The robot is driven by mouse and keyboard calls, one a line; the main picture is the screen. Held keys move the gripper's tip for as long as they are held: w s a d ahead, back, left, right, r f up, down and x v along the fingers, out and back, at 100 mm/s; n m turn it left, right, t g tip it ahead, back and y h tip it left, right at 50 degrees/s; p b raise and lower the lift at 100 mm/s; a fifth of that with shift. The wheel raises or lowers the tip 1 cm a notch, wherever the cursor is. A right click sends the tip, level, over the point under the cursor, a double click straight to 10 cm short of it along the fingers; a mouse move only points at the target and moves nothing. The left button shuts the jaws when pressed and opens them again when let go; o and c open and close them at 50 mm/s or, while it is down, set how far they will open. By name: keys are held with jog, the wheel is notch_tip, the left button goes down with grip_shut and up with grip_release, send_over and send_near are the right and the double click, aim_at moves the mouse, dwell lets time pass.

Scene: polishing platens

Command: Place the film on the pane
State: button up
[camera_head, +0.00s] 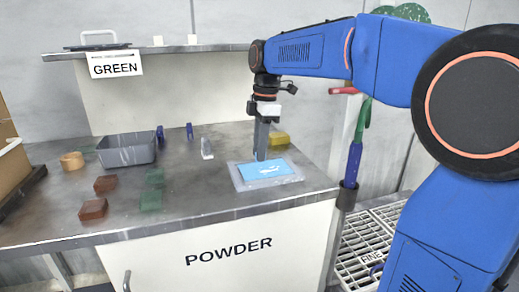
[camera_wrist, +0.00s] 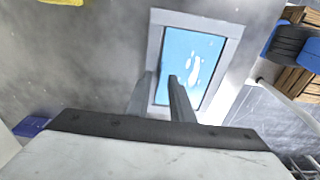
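A light-blue rectangular sheet with white marks, which looks like the film (camera_head: 276,168), lies flat on the worktop near its right end. A paler grey border, which looks like the pane (camera_head: 241,184), shows all around it. In the wrist view, the blue film (camera_wrist: 203,50) lies inside the grey border of the pane (camera_wrist: 226,29). My gripper (camera_head: 261,158) points down over the left part of the sheet. In the wrist view, my gripper (camera_wrist: 162,77) has its two fingers apart with nothing seen between them. I cannot tell whether the tips touch the sheet.
A yellow block (camera_head: 279,138) stands just behind the pane. A grey bin (camera_head: 127,151), a clear upright piece (camera_head: 207,149), green blocks (camera_head: 152,198) and red-brown blocks (camera_head: 93,209) stand to the left. The worktop's right edge is close, with a floor grating (camera_head: 365,240) beyond.

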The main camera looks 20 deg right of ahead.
notch_tip(320, 180, up, 12)
jog(key=d, duration=0.1)
dwell(0.4)
dwell(0.4)
